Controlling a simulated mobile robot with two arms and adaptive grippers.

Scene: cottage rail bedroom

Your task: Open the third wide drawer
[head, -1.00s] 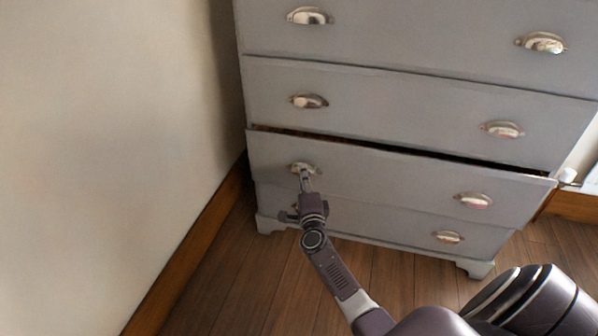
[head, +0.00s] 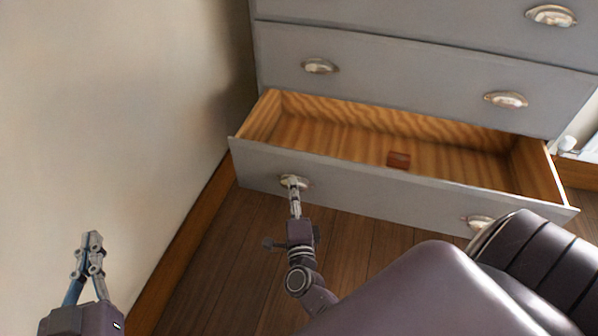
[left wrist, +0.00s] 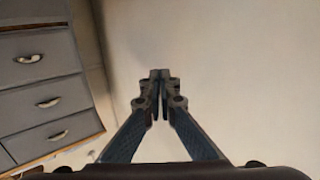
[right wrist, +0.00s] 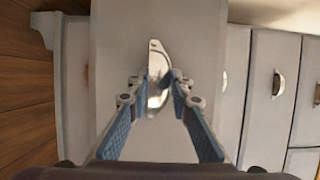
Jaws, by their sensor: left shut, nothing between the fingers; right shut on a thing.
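The third wide drawer (head: 375,193) of the grey chest stands well out from the chest, its wooden inside showing. A small reddish-brown block (head: 398,160) lies in it. My right gripper (head: 293,188) is shut on the drawer's left cup handle (head: 297,181); the right wrist view shows the metal handle (right wrist: 157,100) between the fingers. The drawer's right handle (head: 480,221) is partly hidden by my arm. My left gripper (head: 92,240) is shut and empty, away from the chest near the wall; its closed fingertips (left wrist: 157,77) show in the left wrist view.
Closed drawers (head: 400,75) with metal cup handles are above the open one. A cream wall (head: 120,110) with a wooden baseboard (head: 190,215) runs along the left. Wooden floor (head: 225,260) lies in front of the chest.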

